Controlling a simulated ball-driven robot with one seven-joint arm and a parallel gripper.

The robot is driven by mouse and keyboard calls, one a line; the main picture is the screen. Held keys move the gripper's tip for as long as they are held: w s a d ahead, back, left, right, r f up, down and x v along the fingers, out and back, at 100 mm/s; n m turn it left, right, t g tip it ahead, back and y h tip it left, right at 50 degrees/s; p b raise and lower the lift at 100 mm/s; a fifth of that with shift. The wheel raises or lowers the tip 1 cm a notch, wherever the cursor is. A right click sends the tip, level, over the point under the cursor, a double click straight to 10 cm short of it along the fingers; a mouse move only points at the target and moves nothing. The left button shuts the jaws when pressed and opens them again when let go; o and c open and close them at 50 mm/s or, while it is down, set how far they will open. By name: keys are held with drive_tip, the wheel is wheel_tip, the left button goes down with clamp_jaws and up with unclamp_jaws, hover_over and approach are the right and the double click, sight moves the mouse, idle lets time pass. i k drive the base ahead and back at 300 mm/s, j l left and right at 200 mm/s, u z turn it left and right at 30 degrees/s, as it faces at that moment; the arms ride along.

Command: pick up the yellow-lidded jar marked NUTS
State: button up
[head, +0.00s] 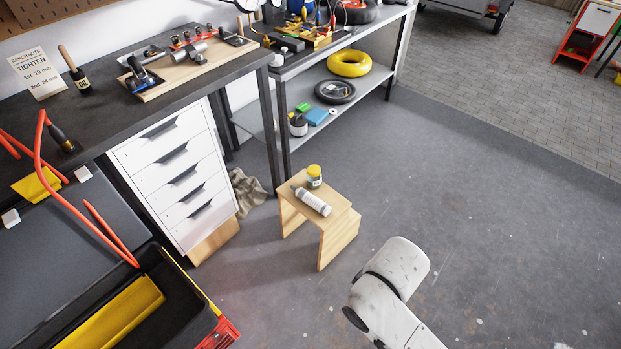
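A small jar with a yellow lid (314,176) stands upright at the back of a low wooden stool (337,232), in the middle of the head view. Its label is too small to read. A white and grey bottle or tube (314,201) lies on its side on the stool, just in front of the jar. Part of my white arm shows at the lower right, well apart from the stool. My gripper is out of view, so I cannot see whether it is open or shut.
A white drawer unit (176,172) under the dark workbench (100,115) stands left of the stool. A crumpled cloth (247,190) lies between them. A metal shelf (300,95) stands behind. Grey floor (480,230) is clear to the right. A black and yellow toolbox (165,290) is lower left.

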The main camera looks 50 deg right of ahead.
sight(313, 176)
drive_tip(key=i+l+u, duration=0.1)
drive_tip(key=i+l, duration=0.3)
drive_tip(key=i, duration=0.25)
drive_tip(key=i+l+u, duration=0.1)
drive_tip(key=i+l, duration=0.35)
drive_tip(key=i, duration=0.15)
drive_tip(key=i+l, duration=0.45)
drive_tip(key=i, duration=0.15)
drive_tip(key=u, duration=0.05)
